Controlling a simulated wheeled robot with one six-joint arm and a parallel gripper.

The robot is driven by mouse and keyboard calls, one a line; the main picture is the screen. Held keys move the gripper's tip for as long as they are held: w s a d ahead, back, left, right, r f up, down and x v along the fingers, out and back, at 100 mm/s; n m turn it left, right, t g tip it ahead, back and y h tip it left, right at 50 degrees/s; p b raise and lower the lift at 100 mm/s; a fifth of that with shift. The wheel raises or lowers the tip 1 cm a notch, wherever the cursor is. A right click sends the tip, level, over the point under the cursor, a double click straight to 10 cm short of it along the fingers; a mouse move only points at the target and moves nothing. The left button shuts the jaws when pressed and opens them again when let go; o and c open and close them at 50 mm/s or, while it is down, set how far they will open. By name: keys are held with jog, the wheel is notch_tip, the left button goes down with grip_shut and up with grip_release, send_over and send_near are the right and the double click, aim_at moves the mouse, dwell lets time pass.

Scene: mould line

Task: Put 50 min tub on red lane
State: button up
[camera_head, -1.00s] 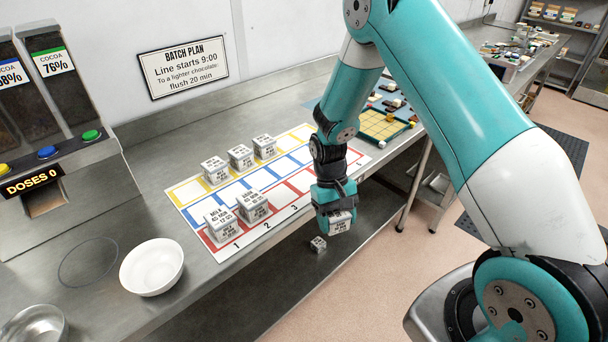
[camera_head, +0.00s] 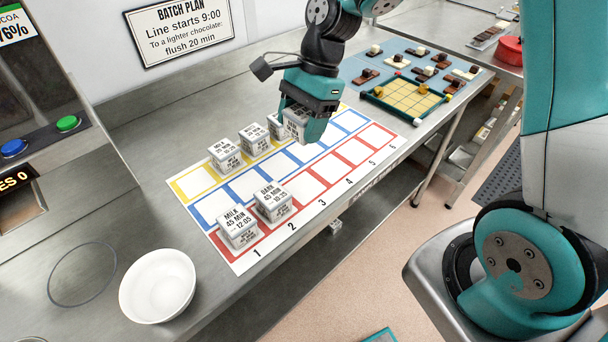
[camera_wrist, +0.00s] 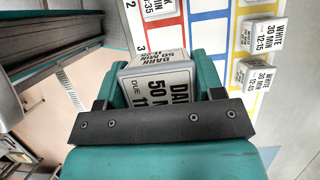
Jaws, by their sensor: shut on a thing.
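The 50 min tub (camera_head: 296,123) is a pale box; in the wrist view its label (camera_wrist: 163,86) reads DARK 50 MIN, with the due time partly hidden. My gripper (camera_head: 302,128) is shut on it and holds it above the lane board, in front of a yellow-lane tub in the head view. The red lane (camera_head: 330,197) is the near row of the board, numbered 1 to 6. A MILK 45 MIN tub (camera_head: 238,228) stands in its slot 1 and a DARK tub (camera_head: 272,201) in slot 2. Red slots 3 to 6 look empty.
The blue lane (camera_head: 245,186) is empty where visible. The yellow lane holds tubs, including one at the left (camera_head: 226,156) and one beside it (camera_head: 255,139). A white bowl (camera_head: 158,284) stands front left. A framed yellow grid (camera_head: 408,103) lies beyond the board.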

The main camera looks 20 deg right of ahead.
notch_tip(320, 180, down, 16)
jog(key=shift+r+p, duration=0.25)
jog(key=shift+p, duration=0.35)
jog(key=shift+f, duration=0.1)
jog(key=o, duration=1)
jog(key=b+v, duration=0.2)
jog(key=v, duration=1)
notch_tip(320, 180, up, 8)
jog(key=n, duration=0.9)
send_over(298, 192)
jog(key=s, duration=0.5)
jog(key=s+a+r+n, duration=0.1)
jog(key=s+r+n, duration=0.1)
jog(key=s+n, duration=0.2)
jog(key=s+a+r+n+t, duration=0.1)
jog(key=s+r+n, duration=0.1)
jog(key=s+n, duration=0.2)
jog(key=s+a+r+n, duration=0.1)
jog(key=s+n, duration=0.3)
jog(key=s, duration=0.1)
jog(key=shift+s+a+r+n, duration=0.1)
jog(key=shift+a+r+n, duration=0.2)
jog(key=shift+r, duration=0.1)
